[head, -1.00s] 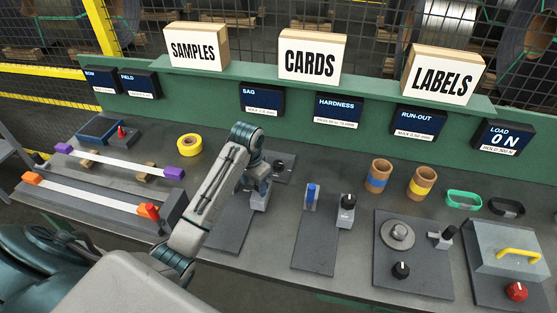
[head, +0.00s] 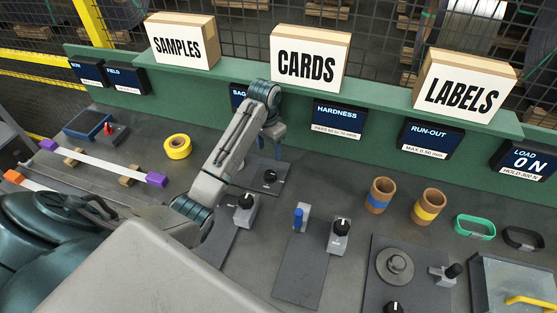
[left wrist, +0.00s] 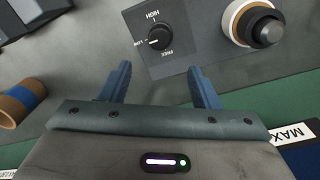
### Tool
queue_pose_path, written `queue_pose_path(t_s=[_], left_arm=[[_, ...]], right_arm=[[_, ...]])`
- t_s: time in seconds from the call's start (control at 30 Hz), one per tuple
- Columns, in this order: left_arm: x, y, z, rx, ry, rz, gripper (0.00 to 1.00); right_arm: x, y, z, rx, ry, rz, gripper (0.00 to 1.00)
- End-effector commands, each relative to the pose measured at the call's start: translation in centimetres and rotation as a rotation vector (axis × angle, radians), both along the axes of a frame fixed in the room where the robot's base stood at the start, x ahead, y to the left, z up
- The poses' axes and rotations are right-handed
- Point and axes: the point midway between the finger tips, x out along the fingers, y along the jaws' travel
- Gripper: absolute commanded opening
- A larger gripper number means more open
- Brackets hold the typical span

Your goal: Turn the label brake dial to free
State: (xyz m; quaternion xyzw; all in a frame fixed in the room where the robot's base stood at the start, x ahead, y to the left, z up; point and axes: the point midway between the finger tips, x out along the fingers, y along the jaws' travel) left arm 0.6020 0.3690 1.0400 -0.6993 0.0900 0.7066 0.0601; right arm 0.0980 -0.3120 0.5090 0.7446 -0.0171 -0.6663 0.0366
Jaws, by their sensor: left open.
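The dial (left wrist: 159,38) is a black round knob on a dark grey plate in the left wrist view. Its printed words, upside down there, read HIGH, LOW and FREE. Its white mark points left, toward LOW. In the head view a black knob (head: 270,176) on a dark plate, just below my gripper, appears to be the same dial. My left gripper (left wrist: 160,70) is open and empty, its blue fingers apart and short of the dial. In the head view the left gripper (head: 272,142) hangs by the green panel, apart from the knob. My right gripper is not in view.
A roll with a black knob (left wrist: 262,27) stands beside the dial. Black-knobbed posts (head: 245,201) and (head: 341,228) stand nearer me. Yellow tape (head: 177,146) lies left; cups (head: 381,195) stand right. The green panel (head: 190,95) bounds the back.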

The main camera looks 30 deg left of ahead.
Motion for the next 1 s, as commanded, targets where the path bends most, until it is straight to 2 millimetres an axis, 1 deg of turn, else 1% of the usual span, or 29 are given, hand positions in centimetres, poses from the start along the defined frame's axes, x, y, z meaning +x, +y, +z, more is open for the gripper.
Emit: queue_pose_path(t_s=[0.17,0.3,0.33,0.4,0.47,0.57,0.7,0.83,1.0], left_arm=[[-0.1,-0.1,-1.6,0.0,0.001,0.0,0.56],[-0.1,-0.2,-3.7,0.0,0.0,0.0,0.56],[-0.1,-0.2,-3.5,-0.002,0.005,0.001,0.56],[-0.2,-0.3,-4.9,-0.003,0.007,0.0,0.56],[-0.2,-0.3,-6.0,-0.002,0.006,0.0,0.56],[-0.2,-0.4,-7.8,-0.002,0.005,0.001,0.56],[-0.2,-0.5,-9.7,-0.001,0.003,0.0,0.56],[-0.2,-0.5,-10.5,0.0,0.001,0.0,0.56],[-0.2,-0.5,-10.8,0.0,0.0,0.0,0.56]], right_arm=[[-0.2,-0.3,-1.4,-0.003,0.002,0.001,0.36],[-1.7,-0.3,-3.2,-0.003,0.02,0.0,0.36],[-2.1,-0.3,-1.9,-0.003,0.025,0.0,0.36],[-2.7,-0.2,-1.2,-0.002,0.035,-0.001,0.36],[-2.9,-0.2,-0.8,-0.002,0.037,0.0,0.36],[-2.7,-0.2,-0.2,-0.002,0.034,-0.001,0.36],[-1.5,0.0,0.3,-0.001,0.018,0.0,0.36],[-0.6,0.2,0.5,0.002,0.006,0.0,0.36],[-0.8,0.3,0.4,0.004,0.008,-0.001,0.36]])
